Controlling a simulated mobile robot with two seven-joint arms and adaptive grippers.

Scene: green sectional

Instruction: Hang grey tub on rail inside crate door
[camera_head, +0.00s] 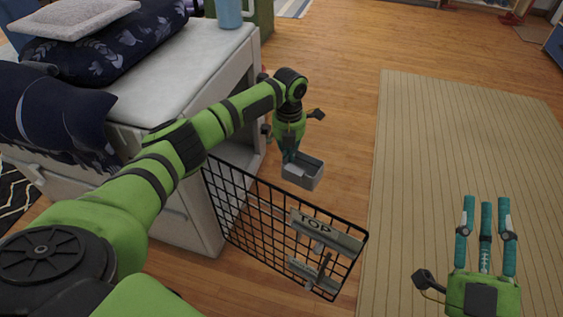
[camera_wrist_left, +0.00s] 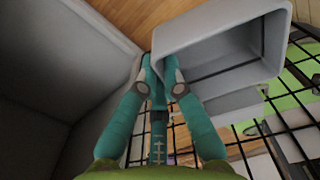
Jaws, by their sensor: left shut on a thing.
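The grey tub (camera_head: 302,173) is a small open box, held above the wooden floor beyond the black wire crate door (camera_head: 232,203). My left gripper (camera_head: 291,156) is shut on the tub's left wall. In the left wrist view the tub (camera_wrist_left: 225,50) is tilted, its opening facing the camera, and the fingertips (camera_wrist_left: 162,72) pinch its edge. The wire door (camera_wrist_left: 180,138) shows behind and below it there. My right gripper (camera_head: 485,212) is empty, fingers spread.
The pale cabinet (camera_head: 205,62) stands left of the tub, its walls close to my left gripper in the wrist view. Dark cushions (camera_head: 95,50) and a blue mug (camera_head: 229,12) are on top. A beige rug (camera_head: 435,135) leaves free floor at right.

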